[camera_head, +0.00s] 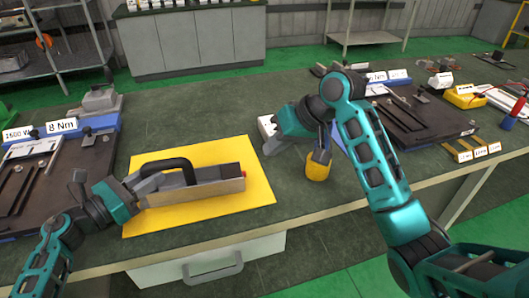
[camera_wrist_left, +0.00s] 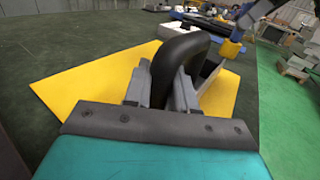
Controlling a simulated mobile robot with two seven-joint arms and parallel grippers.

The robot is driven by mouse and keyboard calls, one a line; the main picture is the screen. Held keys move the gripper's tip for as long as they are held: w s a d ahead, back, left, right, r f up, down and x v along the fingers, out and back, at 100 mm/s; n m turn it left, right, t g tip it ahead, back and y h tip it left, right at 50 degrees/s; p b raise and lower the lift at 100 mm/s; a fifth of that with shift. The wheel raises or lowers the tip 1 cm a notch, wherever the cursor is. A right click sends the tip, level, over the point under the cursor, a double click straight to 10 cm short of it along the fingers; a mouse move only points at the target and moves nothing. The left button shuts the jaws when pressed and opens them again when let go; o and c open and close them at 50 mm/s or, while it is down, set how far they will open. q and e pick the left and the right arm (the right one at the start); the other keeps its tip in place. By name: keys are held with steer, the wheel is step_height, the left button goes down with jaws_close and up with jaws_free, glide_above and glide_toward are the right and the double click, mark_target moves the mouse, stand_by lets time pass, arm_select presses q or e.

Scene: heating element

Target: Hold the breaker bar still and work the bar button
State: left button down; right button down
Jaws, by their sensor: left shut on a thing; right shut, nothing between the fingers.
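The breaker bar (camera_head: 205,191) is a long grey metal block with a black arched handle (camera_head: 170,161). It lies on a yellow mat (camera_head: 262,193) on the bench. The small red bar button (camera_head: 243,169) shows at its right end. My left gripper (camera_head: 148,184) is shut on the black handle near the bar's left end. In the left wrist view the handle (camera_wrist_left: 181,52) stands between the two grey fingers (camera_wrist_left: 160,85). My right gripper (camera_head: 271,146) is shut and empty, right of the mat and apart from the bar button.
A yellow cylinder (camera_head: 317,168) with a dark top stands below my right forearm. Dark trays of parts sit at the left (camera_head: 30,180) and the back right (camera_head: 425,118). A yellow box (camera_head: 465,96) stands at the far right. The bench front is largely clear.

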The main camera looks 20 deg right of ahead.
arm_select(q)
steer(key=shift+a, duration=0.1)
stand_by(0.3)
steer(key=c, duration=0.8)
jaws_free()
steer(key=shift+c, duration=0.2)
